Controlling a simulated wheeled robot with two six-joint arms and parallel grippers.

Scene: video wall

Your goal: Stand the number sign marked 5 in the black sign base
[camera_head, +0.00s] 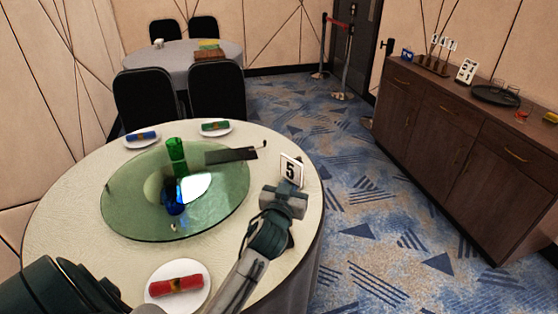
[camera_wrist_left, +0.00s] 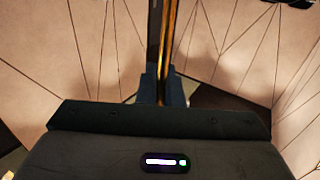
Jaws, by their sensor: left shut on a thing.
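The number sign marked 5 (camera_head: 290,169) is a white card with a black 5, held up near the right edge of the round table. My left gripper (camera_head: 285,197) is shut on its lower part, which the gripper hides. In the left wrist view a thin dark and gold-brown strip (camera_wrist_left: 169,40), seen edge-on, stands between the fingers (camera_wrist_left: 162,92). A flat black piece (camera_head: 230,156) with a small hooked end lies left of the sign, at the glass turntable's edge. I cannot tell whether it is the black sign base. My right gripper is not in view.
The round table (camera_head: 75,200) carries a green glass turntable (camera_head: 125,205) with green and blue glassware. Plates (camera_head: 155,273) with rolled napkins lie around the rim. A sideboard (camera_head: 440,130) at right holds more signs (camera_head: 441,43) and a black tray (camera_head: 497,95). Chairs (camera_head: 145,95) stand behind the table.

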